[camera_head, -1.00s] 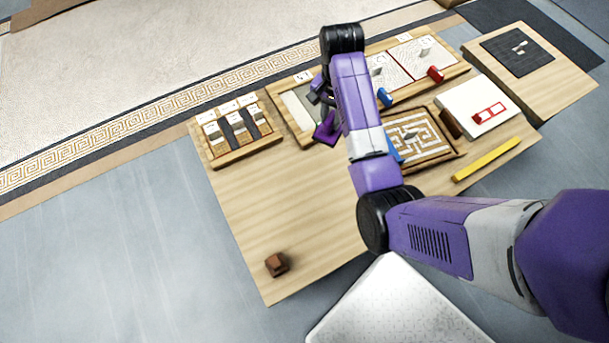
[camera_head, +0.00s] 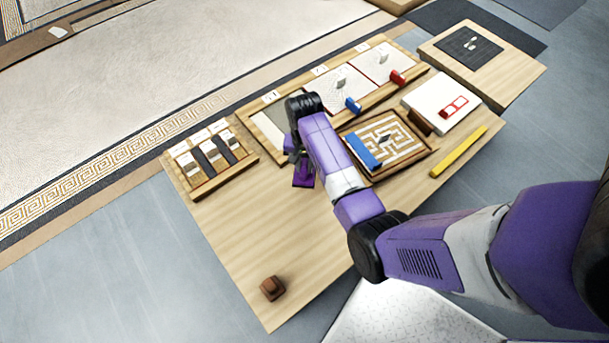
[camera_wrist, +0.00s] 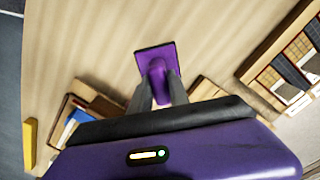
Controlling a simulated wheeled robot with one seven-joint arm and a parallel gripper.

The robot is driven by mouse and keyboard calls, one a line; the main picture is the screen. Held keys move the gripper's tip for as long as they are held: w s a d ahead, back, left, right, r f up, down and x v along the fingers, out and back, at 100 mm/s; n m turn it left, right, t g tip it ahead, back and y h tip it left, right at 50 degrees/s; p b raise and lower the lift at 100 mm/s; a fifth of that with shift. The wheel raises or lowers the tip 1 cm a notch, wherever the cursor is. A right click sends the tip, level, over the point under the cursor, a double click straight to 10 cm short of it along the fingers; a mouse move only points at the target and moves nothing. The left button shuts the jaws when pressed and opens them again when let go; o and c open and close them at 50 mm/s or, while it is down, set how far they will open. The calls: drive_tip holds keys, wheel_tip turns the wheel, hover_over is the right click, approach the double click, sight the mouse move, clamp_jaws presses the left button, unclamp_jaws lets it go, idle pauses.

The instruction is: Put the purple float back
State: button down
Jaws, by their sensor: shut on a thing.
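The purple float (camera_head: 303,179) is a flat purple plate with a handle. My gripper (camera_head: 294,156) is shut on the float's handle, and the float hangs just in front of the long board's left section. In the wrist view, the plate (camera_wrist: 149,62) shows beyond my fingertips (camera_wrist: 156,88) with wooden tabletop behind it. The long board (camera_head: 258,110) has a plain grey-green left section, partly hidden by my arm, and two white patterned sections. A blue float (camera_head: 353,104) and a red float (camera_head: 398,77) sit at the front of those two sections. I cannot tell the purple float's exact height.
A slider tray (camera_head: 226,171) stands left of my gripper. A maze board (camera_head: 428,161) with a blue bar stands to its right. A yellow bar (camera_head: 459,151) and a white panel (camera_head: 478,94) lie farther right. A brown block (camera_head: 272,288) sits near the front-left; the table between is clear.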

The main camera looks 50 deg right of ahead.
sight(305, 175)
drive_tip(key=shift+f+b, duration=0.4)
drive_tip(key=shift+f, duration=2.55)
drive_tip(key=shift+f, duration=0.2)
drive_tip(key=c, duration=1.3)
unclamp_jaws()
drive_tip(key=shift+o, duration=0.2)
